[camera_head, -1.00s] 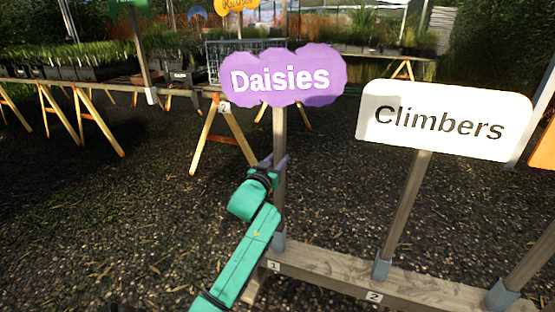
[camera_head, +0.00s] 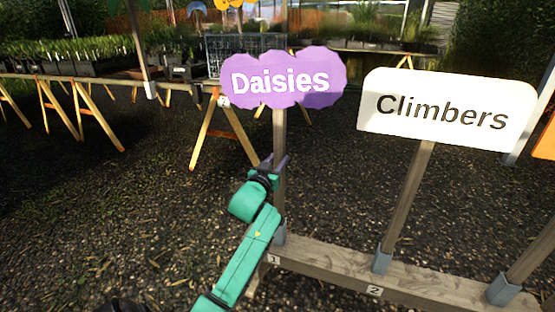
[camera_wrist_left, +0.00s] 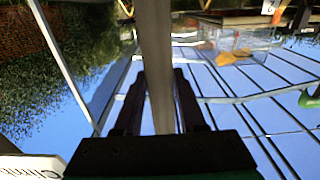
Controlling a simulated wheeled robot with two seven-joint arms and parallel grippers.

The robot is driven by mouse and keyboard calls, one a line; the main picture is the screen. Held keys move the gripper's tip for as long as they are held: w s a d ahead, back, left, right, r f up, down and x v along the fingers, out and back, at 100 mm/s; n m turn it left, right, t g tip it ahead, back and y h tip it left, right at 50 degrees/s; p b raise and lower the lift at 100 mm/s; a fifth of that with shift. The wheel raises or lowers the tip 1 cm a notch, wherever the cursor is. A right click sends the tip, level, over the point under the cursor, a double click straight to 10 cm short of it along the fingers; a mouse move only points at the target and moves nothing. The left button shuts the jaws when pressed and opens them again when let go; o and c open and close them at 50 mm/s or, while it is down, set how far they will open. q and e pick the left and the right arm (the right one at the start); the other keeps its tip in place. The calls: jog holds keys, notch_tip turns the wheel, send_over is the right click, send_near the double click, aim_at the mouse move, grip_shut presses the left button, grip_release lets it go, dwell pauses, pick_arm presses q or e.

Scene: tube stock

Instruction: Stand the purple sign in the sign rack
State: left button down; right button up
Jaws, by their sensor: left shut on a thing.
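The purple sign (camera_head: 283,79) reads "Daisies" and stands upright on a wooden post at slot 1 of the sign rack (camera_head: 333,268). The post's lower end is at the grey socket (camera_head: 280,237) there; I cannot tell how deep it sits. My left gripper (camera_head: 275,163) is shut on the post, about midway between sign board and rack. In the left wrist view the post (camera_wrist_left: 157,60) runs between the two dark fingers (camera_wrist_left: 159,100). My right gripper is not in view.
A white "Climbers" sign (camera_head: 446,113) stands in slot 2, right of the purple sign. An orange sign (camera_head: 546,140) is at the right edge. Trestle tables (camera_head: 75,77) with plants stand behind. The gravel at left is clear.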

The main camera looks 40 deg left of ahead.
pick_arm(q)
jog(key=shift+f, duration=0.5)
jog(key=shift+f+b, duration=0.4)
jog(key=shift+f, duration=0.2)
jog(key=shift+c, duration=2)
grip_release()
jog(key=shift+r, duration=0.1)
jog(key=p+v, duration=0.2)
jog(key=v, duration=1.2)
jog(key=shift+s+d+p, duration=0.2)
jog(key=shift+s+p, duration=0.1)
jog(key=shift+p, duration=0.1)
